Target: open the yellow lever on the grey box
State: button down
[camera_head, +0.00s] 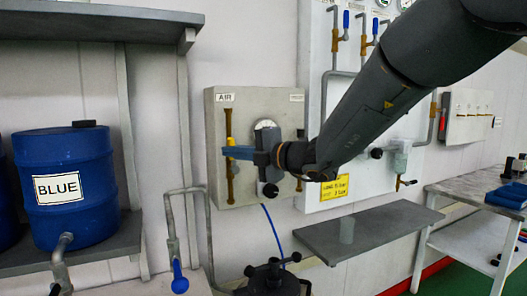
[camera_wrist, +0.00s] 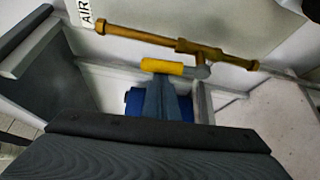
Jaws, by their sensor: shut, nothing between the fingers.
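The grey box (camera_head: 284,112) with an AIR label hangs on the wall in the head view. A brass pipe with a valve (camera_head: 229,122) runs upright on its left side. The pipe also shows in the wrist view (camera_wrist: 140,37). The yellow lever (camera_wrist: 162,67) juts from a grey stem on the valve in the wrist view. In the head view it is mostly hidden by my gripper (camera_head: 228,152). My gripper's blue fingers are shut and empty. Their tips (camera_wrist: 160,84) are at the lever in the wrist view; I cannot tell whether they touch it.
A round gauge (camera_head: 265,125) and a black knob (camera_head: 270,190) are on the box, close to my gripper. A blue drum (camera_head: 65,210) stands on a shelf at left. A grey shelf (camera_head: 370,228) juts out at lower right. A pipe with a blue handle (camera_head: 179,278) stands below.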

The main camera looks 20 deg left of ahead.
jog(key=shift+w+d, duration=0.15)
jog(key=shift+w+d+p, duration=0.2)
jog(key=shift+p, duration=0.1)
dwell(0.5)
jog(key=shift+s, duration=0.1)
jog(key=s+d+b, duration=0.2)
jog(key=s+d, duration=0.4)
jog(key=d, duration=0.1)
jog(key=shift+s, duration=0.15)
dwell(0.5)
